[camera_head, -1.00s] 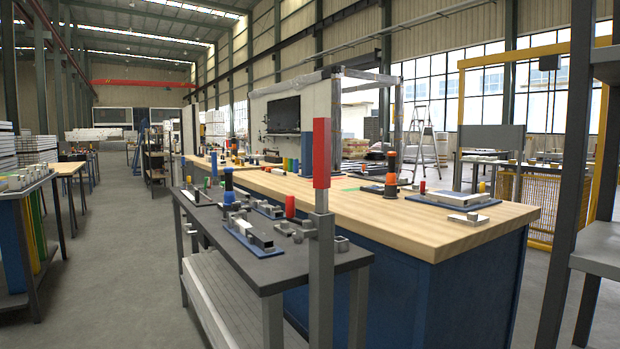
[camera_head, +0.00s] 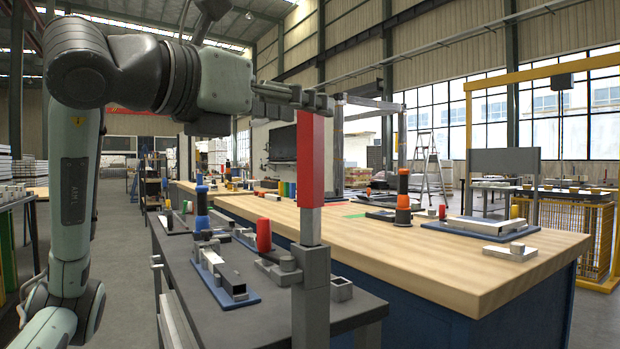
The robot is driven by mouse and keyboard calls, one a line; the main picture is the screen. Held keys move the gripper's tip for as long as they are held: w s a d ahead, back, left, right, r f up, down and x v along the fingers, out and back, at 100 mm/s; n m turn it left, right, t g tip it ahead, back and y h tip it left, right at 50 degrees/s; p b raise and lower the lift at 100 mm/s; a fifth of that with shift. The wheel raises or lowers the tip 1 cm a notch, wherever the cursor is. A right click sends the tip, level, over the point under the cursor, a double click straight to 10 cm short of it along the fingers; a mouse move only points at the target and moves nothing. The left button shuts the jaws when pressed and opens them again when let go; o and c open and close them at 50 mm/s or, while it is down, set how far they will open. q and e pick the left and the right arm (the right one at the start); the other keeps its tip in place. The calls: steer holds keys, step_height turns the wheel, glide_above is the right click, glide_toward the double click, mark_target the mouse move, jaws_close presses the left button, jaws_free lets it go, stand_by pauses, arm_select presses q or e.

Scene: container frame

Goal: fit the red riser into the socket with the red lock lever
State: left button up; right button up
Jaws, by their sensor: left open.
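The red riser (camera_head: 311,160) stands upright in the foreground, a square red bar with a narrower pale section under it. This section meets the top of a wider grey post (camera_head: 311,295), which runs down past the lower picture edge. My left gripper (camera_head: 316,101) is open at the riser's top end, its fingers pointing right; I cannot tell whether they touch it. A red upright handle (camera_head: 264,235) stands just left of the post, beside small grey blocks; I cannot tell whether it is the red lock lever. The socket is not clearly seen. My right gripper is not in view.
A dark bench (camera_head: 205,300) behind the post holds blue plates with metal blocks and a blue-handled tool (camera_head: 202,208). A wooden-topped blue counter (camera_head: 470,262) extends behind and right, with an orange-black tool (camera_head: 403,200) and metal bars.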

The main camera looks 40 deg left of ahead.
arm_select(q)
steer(key=w+a+r+n+y, duration=0.1)
steer(key=w+a, duration=0.1)
steer(key=w, duration=0.4)
steer(key=shift+w+a+y+p, duration=0.25)
steer(key=shift+w+y+p, duration=0.05)
steer(key=shift+w+p, duration=0.1)
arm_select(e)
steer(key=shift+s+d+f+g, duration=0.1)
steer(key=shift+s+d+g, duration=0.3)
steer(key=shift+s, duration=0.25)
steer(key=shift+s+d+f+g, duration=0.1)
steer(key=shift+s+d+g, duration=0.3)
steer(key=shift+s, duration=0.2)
arm_select(q)
steer(key=shift+c, duration=0.5)
jaws_close()
